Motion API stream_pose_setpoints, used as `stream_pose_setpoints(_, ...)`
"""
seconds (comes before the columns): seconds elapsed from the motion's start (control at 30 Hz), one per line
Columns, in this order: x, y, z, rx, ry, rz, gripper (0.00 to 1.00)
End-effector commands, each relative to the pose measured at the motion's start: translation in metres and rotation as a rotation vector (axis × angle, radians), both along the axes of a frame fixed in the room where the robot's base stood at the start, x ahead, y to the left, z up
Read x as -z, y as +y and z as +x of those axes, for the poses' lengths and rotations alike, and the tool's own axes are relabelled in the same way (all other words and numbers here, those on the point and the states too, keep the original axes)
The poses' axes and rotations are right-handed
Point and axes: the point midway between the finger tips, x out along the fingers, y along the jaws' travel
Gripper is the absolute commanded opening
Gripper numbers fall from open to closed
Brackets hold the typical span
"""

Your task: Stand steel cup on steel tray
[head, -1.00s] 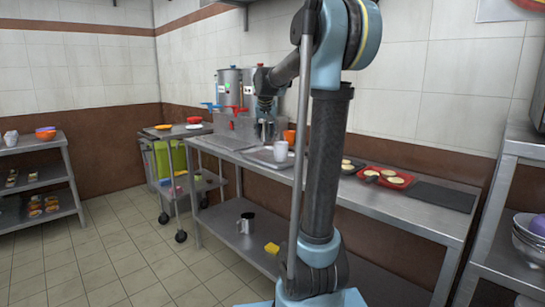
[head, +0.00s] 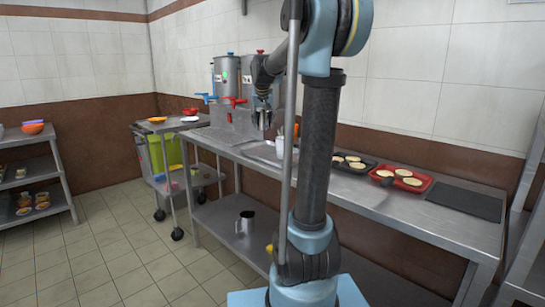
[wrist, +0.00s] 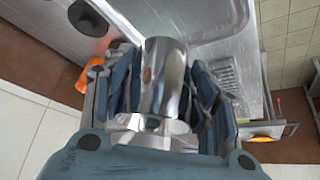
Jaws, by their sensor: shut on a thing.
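My gripper (wrist: 160,90) is shut on a shiny steel cup (wrist: 163,72), whose side shows between the fingers in the wrist view. In the head view my gripper (head: 263,103) hangs above the steel counter, in front of the stockpots. The cup is small and hard to make out there. A flat steel tray (head: 259,151) lies on the counter below and apart from my gripper, partly hidden by my arm. I cannot tell the cup's exact tilt.
Stockpots (head: 226,76) with blue and red taps stand at the back. A white cup (head: 280,146) is by the tray, partly behind my arm. A metal mug (head: 245,221) stands on the lower shelf.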

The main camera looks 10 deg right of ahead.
Motion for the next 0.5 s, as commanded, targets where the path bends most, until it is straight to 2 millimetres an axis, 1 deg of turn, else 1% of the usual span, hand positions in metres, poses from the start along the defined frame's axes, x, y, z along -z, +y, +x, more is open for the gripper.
stream_pose_setpoints(0.07, 0.005, 0.000, 0.000, 0.000, 0.000, 0.000, 0.23)
stream_pose_setpoints(0.3, 0.043, 0.000, 0.000, 0.000, 0.000, 0.000, 0.23)
stream_pose_setpoints(0.4, 0.053, 0.000, 0.000, 0.000, 0.000, 0.000, 0.23)
stream_pose_setpoints(0.5, 0.059, 0.000, 0.000, 0.000, 0.000, 0.000, 0.23)
